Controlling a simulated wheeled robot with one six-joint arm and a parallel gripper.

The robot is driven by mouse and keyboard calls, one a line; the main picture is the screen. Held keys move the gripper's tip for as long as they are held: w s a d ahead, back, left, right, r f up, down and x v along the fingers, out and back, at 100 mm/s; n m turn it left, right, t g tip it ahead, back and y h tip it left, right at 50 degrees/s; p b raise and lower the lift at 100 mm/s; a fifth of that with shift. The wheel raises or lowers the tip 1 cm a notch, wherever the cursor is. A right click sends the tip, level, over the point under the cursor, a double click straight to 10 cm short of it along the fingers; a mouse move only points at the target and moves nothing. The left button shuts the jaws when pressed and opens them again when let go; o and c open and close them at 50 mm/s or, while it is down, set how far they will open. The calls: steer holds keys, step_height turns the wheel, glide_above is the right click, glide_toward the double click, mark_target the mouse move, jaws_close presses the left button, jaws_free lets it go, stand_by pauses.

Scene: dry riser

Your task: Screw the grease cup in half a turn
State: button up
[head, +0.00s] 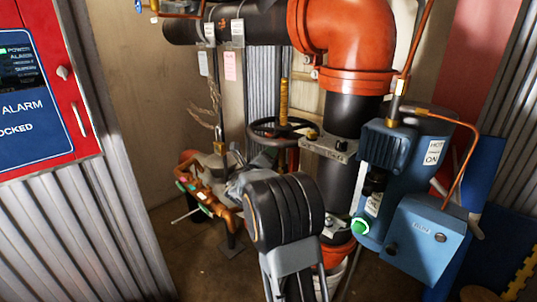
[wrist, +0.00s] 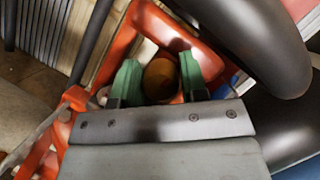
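The grease cup (wrist: 160,80) shows in the wrist view as a round, dark brass-coloured piece between my fingertips. My gripper (wrist: 160,77) has a green finger on each side of it. The fingers appear to touch it on both sides, closed to about its width. The lower part of the cup is hidden behind the gripper's grey plate. An orange-red frame (wrist: 200,35) surrounds the cup. In the head view I cannot make out the cup, and my arm hides part of the valve area.
A black handwheel (head: 283,130) stands behind my arm. To the right are a thick black riser pipe (head: 343,192) and a blue pump unit (head: 398,165) with a blue box (head: 433,240). A red alarm panel (head: 40,85) is at the left. Bare floor (head: 195,268) shows lower left.

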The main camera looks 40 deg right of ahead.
steer(key=c, duration=0.6)
steer(key=shift+o, duration=0.2)
steer(key=shift+f+m, duration=0.1)
steer(key=shift+m, duration=0.2)
